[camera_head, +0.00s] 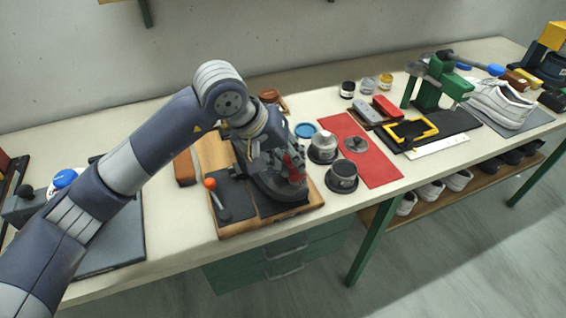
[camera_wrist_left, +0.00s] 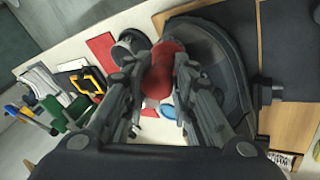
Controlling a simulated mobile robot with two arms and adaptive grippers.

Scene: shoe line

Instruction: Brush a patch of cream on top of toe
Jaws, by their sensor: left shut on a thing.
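A dark shoe (camera_head: 272,200) sits on a wooden board (camera_head: 232,228); it also shows beside the fingers in the left wrist view (camera_wrist_left: 222,50). My left gripper (camera_head: 287,162) is over the shoe, partly hiding it. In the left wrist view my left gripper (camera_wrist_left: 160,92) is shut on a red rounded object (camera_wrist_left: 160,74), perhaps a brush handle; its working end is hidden. The red object also shows in the head view (camera_head: 295,167), right at the shoe; I cannot tell whether it touches. No cream patch can be made out. My right gripper is not in view.
A round dark tin (camera_head: 342,180), a grey pot (camera_head: 323,150) and a blue-lidded jar (camera_head: 305,131) stand close right of the board. A red mat (camera_head: 375,165) lies beyond. An orange-knobbed lever (camera_head: 211,184) stands at the board's left. White shoes (camera_head: 500,102) stand far right.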

